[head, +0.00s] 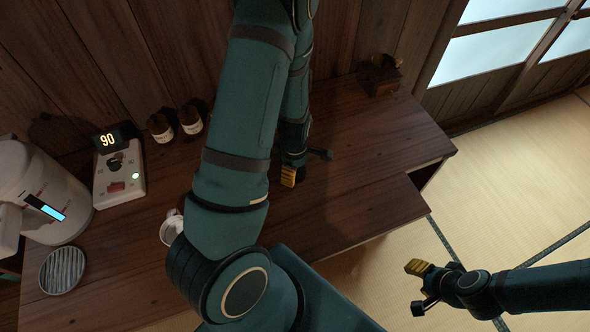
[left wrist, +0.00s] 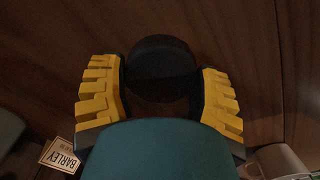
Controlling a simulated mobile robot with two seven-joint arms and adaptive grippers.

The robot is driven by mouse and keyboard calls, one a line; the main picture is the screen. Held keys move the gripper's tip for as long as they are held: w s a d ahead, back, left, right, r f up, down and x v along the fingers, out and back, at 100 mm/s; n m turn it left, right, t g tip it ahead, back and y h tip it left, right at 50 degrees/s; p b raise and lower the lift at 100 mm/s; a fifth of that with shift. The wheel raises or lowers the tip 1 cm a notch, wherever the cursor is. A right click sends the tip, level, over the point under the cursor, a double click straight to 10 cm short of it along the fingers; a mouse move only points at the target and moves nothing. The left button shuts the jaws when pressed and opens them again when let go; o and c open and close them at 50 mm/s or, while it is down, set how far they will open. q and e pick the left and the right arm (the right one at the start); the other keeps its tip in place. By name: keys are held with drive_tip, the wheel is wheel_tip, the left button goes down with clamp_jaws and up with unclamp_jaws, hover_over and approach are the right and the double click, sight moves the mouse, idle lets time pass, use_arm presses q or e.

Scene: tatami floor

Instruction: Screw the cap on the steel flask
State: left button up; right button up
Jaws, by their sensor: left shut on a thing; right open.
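My left gripper (head: 303,168) is over the dark wooden desk, partly hidden by my left arm in the head view. In the left wrist view its yellow-padded fingers (left wrist: 160,95) are shut on a round black thing that looks like the cap (left wrist: 162,66). In the head view the cap does not show. I cannot make out the steel flask in either view; my left arm covers part of the desk. My right gripper (head: 420,290) is open and empty, over the tatami to the right of the desk.
On the desk (head: 350,190) stand a white dispenser (head: 52,195), a control box reading 90 (head: 119,178), small jars (head: 190,120), a round grille (head: 62,270) and a white mug (head: 170,229). A dark wooden object (head: 379,76) stands at the back. The desk's right part is clear.

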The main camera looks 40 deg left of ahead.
use_arm(q)
wheel_tip(320, 180, up, 10)
drive_tip(key=p, duration=0.2)
drive_tip(key=shift+f+p, duration=0.15)
drive_tip(key=shift+p, duration=0.25)
use_arm(e)
drive_tip(key=r, duration=0.3)
drive_tip(key=shift+w+d, duration=0.1)
drive_tip(key=shift+w, duration=0.25)
